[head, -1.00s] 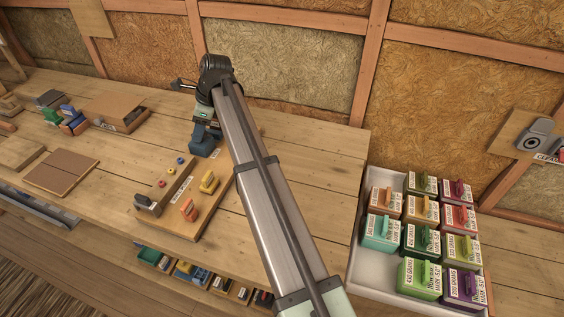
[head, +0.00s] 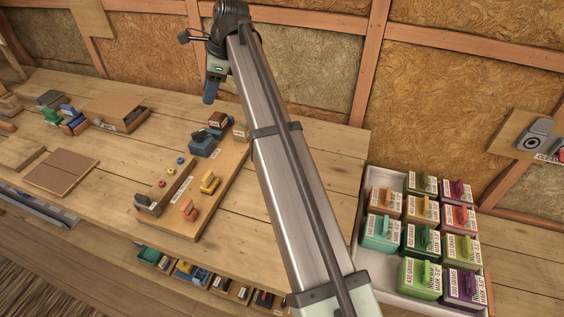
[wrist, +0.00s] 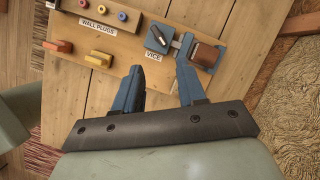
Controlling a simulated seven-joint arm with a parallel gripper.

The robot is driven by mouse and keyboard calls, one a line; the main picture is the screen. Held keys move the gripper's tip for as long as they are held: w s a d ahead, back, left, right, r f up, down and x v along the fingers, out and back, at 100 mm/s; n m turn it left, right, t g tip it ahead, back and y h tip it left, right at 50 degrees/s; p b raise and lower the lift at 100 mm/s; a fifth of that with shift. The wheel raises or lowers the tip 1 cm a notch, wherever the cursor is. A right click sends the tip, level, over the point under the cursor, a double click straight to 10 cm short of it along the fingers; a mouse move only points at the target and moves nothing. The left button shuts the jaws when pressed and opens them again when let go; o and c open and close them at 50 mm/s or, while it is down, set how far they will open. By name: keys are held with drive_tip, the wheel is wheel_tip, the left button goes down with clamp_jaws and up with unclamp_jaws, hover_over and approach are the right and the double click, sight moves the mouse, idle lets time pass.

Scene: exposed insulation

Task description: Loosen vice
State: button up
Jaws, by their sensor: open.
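The blue vice (head: 203,147) sits at the far end of a wooden board on the workbench. In the wrist view the vice (wrist: 157,37) has a dark handle on its left and a "VICE" label in front. A brown block (head: 217,120) is at its far side; it also shows in the wrist view (wrist: 206,54). I cannot tell how tightly it is held. My gripper (head: 209,88) is above the vice, apart from it. In the wrist view its blue fingers (wrist: 160,72) are spread and empty, the right fingertip covering part of the vice.
On the same board are a rail of wall plugs (head: 172,183) and orange and yellow pieces (head: 209,183). A white tray (head: 356,252) of labelled weights stands at the right. A wooden box (head: 113,110) and a brown panel (head: 62,173) lie left. The wall is behind.

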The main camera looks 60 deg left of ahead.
drive_tip(key=w+d+f+n+t, duration=0.1)
drive_tip(key=w+d+f+n, duration=0.1)
drive_tip(key=d+f, duration=0.3)
drive_tip(key=w+d+f+n+t, duration=0.2)
drive_tip(key=w+d+f+n, duration=0.1)
drive_tip(key=w+d+f, duration=0.2)
drive_tip(key=w+d+f+n+t, duration=0.1)
drive_tip(key=w+d+f+n, duration=0.2)
drive_tip(key=d+f, duration=0.3)
drive_tip(key=shift+w+d+f, duration=0.25)
drive_tip(key=shift+w+d, duration=0.05)
drive_tip(key=shift+w, duration=0.2)
drive_tip(key=shift+w+d+f, duration=0.15)
drive_tip(key=shift+w+f, duration=0.1)
drive_tip(key=shift+w+d+f, duration=0.1)
drive_tip(key=shift+w+f, duration=0.05)
drive_tip(key=shift+w, duration=0.3)
